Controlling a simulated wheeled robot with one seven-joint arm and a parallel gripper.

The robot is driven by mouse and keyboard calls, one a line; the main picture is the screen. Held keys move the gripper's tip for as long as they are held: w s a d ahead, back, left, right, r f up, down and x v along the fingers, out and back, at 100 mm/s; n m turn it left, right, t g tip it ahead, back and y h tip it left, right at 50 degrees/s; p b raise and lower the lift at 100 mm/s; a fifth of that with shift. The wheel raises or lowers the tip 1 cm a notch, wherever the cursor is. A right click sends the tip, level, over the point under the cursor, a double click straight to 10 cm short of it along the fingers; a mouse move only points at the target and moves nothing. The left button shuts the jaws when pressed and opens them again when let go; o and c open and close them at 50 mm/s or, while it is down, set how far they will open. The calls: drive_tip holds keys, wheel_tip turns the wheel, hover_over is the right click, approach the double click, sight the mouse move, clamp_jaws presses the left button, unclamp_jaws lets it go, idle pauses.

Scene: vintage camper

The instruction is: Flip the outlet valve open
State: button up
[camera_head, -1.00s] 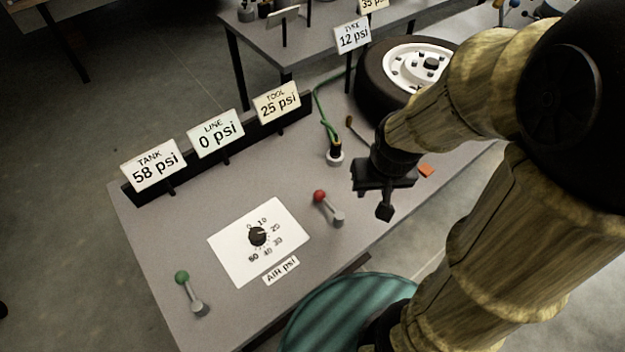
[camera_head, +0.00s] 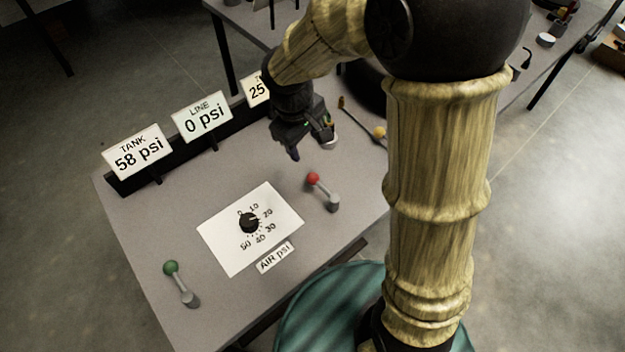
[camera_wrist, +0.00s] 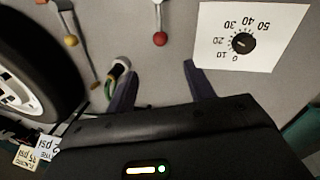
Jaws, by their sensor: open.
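Lever valves stand on the grey bench, and none has a legible outlet label. One has a red ball (camera_head: 313,178) and lies tilted toward the back left from its grey pivot. One with a green ball (camera_head: 171,267) is at the front left. A yellow ball (camera_head: 379,133) is at the right, partly behind my arm. My gripper (camera_head: 311,146) is open and empty, above the bench behind the red lever. In the wrist view the red ball (camera_wrist: 160,39) is just beyond and between the fingertips, apart from them; the yellow ball (camera_wrist: 71,41) is to the left.
A black dial (camera_head: 249,222) on a white plate sits between the red and green levers. Signs read TANK 58 psi (camera_head: 137,152) and LINE 0 psi (camera_head: 202,116). A hose fitting (camera_wrist: 121,68) is beside the left finger. A tyre (camera_wrist: 28,85) is farther left.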

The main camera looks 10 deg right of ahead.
sight(313, 176)
drive_tip(key=shift+a+r, duration=0.1)
drive_tip(key=f, duration=0.5)
drive_tip(key=w+d+f, duration=0.1)
drive_tip(key=f, duration=0.5)
drive_tip(key=w+d+f+b, duration=0.1)
drive_tip(key=f, duration=0.5)
drive_tip(key=shift+w+d+f, duration=0.1)
drive_tip(key=shift+w+d, duration=0.1)
clamp_jaws()
